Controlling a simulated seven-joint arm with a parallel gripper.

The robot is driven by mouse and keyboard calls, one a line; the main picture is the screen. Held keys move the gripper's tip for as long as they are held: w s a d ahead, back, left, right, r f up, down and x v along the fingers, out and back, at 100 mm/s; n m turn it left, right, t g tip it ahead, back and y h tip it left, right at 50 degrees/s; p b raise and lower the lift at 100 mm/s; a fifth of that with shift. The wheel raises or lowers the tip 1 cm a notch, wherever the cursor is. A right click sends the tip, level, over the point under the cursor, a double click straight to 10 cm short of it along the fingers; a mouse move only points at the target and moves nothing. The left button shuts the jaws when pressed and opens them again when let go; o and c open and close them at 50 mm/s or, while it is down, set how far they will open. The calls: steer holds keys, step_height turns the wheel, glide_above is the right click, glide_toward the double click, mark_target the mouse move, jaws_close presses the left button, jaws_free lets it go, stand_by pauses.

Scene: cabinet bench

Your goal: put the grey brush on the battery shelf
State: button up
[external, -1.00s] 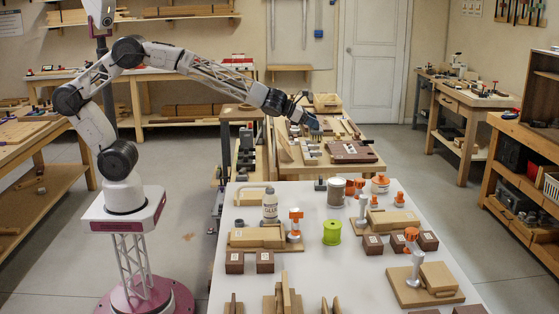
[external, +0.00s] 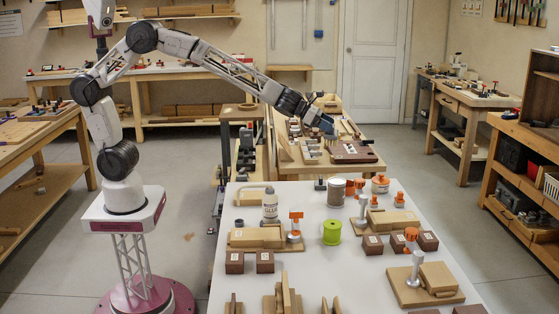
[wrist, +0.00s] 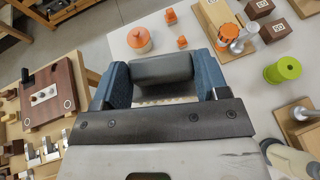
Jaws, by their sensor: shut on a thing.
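My gripper (external: 327,124) is above the back workbench in the external view. In the wrist view its two blue fingers (wrist: 165,85) are shut on the grey brush (wrist: 162,68). The brush shows as a dark grey rounded body lying across between the fingers, with a pale dotted part below it. I cannot tell for certain which surface is the battery shelf.
The back workbench carries a dark brown board (external: 352,152) and several small blocks. The white front table (external: 310,215) holds a glue bottle (external: 270,207), a green spool (external: 332,232), orange-topped clamps and wooden blocks. A wooden shelf unit (external: 530,150) stands at right.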

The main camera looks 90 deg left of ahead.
steer(key=w+d+f+m+g+h, duration=0.1)
steer(key=w+d+m+g+h, duration=0.2)
steer(key=d, duration=1.3)
steer(key=w+d+f+m+g+h, duration=0.15)
steer(key=d+m+h, duration=0.3)
steer(key=d, duration=1.05)
steer(key=s+d+f+m+g, duration=0.2)
steer(key=s+d+f, duration=0.1)
steer(key=d, duration=0.6)
steer(key=s+d+f+m+g+h, duration=0.1)
steer(key=s+d+f+m+g, duration=0.2)
steer(key=d, duration=0.7)
steer(key=s+d+f+m+g+h, duration=0.1)
steer(key=s+d+f+m+g, duration=0.1)
steer(key=d+f, duration=0.4)
steer(key=shift+s+d+m+g, duration=0.35)
steer(key=shift+s+d+g, duration=0.45)
steer(key=shift+d, duration=1.1)
steer(key=shift+s+f+t, duration=0.15)
steer(key=shift+t, duration=0.1)
step_height(320, 180, down, 6)
steer(key=shift+f, duration=1.85)
